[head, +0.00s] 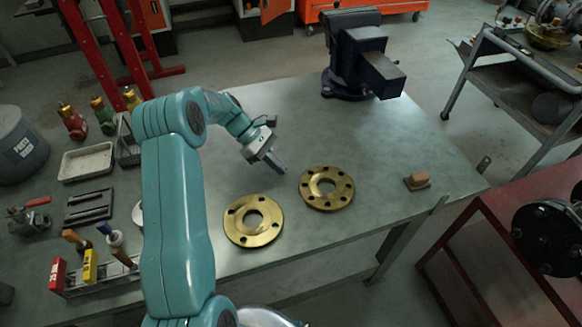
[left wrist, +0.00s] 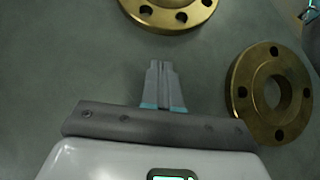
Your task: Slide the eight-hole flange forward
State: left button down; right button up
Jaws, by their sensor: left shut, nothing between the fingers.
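The eight-hole flange (head: 329,200) is a flat brass ring lying on the grey-green workbench, right of the bench's middle. My left gripper (head: 281,168) is shut and empty, just left of this flange and a little behind it, apart from it in the picture. In the left wrist view the closed fingers (left wrist: 160,80) point toward the eight-hole flange (left wrist: 165,8), which is cut off by the top edge. A second brass flange (head: 236,224) with four holes lies nearer and to the left; it also shows in the left wrist view (left wrist: 256,115). My right gripper is not in view.
A dark blue vise (head: 357,60) stands at the bench's back edge. A small brown block (head: 417,180) lies to the right. Tools, bottles and a tray (head: 86,162) crowd the left side. The bench (head: 370,135) is clear between the vise and the flanges.

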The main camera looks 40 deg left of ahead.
aim_at(301, 180)
pick_arm(q)
jog(key=d, duration=0.2)
jog(key=shift+w+d+r+p, duration=0.1)
jog(key=shift+w+d+p, duration=0.2)
jog(key=shift+w+d, duration=0.35)
jog(key=shift+d, duration=0.25)
jog(key=d, duration=0.2)
jog(key=w+d, duration=0.1)
jog(key=d, duration=0.1)
jog(key=w+d, duration=0.1)
jog(key=d, duration=0.1)
jog(key=shift+d+f, duration=0.2)
jog(key=shift+d, duration=0.05)
jog(key=shift+s+a, duration=0.1)
